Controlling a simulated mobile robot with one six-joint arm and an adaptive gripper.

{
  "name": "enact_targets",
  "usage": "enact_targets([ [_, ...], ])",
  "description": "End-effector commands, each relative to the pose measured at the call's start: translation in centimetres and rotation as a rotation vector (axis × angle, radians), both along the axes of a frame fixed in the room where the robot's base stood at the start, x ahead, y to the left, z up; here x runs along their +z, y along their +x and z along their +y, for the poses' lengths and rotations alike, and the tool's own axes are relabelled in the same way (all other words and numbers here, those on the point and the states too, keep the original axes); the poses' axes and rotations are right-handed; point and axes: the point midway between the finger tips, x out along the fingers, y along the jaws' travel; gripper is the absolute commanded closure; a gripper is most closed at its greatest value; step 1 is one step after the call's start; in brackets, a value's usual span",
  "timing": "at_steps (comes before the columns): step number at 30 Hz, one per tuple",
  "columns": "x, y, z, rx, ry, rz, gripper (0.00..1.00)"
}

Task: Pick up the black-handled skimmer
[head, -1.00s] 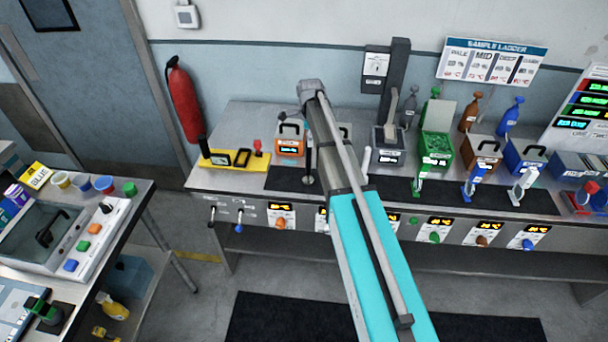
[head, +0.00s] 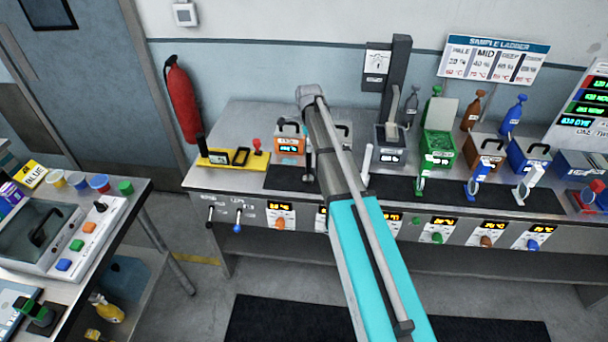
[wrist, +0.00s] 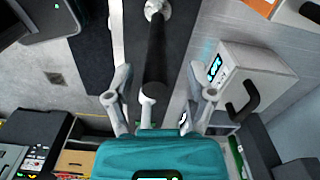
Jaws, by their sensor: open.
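The black-handled skimmer (wrist: 156,55) shows in the wrist view as a long dark handle with pale ends, running down the middle of the picture. In the head view its dark handle (head: 308,163) stands upright on the black mat, just left of my arm. My gripper (wrist: 159,84) is open, with one grey finger on each side of the handle in the wrist view. I cannot tell whether either finger touches it. In the head view my arm hides the gripper.
An orange box (head: 290,145) and a yellow tray (head: 232,160) stand left of the skimmer. A white-handled tool (head: 367,160) stands close to its right, partly beside my arm. A grey box (wrist: 245,82) lies right of the fingers in the wrist view. Green, brown and blue boxes stand further right.

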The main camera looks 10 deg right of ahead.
Motion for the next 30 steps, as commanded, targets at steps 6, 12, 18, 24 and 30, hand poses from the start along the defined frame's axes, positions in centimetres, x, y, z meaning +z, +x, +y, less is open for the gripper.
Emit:
enact_targets([
  [6, -1.53, 0.01, 0.00, 0.000, 0.000, -0.001, 0.29],
  [12, -1.67, 0.00, 0.00, 0.000, 0.000, -0.001, 0.29],
  [18, -1.62, 0.00, 0.02, 0.000, 0.000, -0.001, 0.29],
  [24, -1.62, 0.00, 0.03, 0.000, 0.000, -0.001, 0.29],
  [30, -1.63, 0.00, 0.04, 0.001, 0.000, -0.001, 0.48],
])
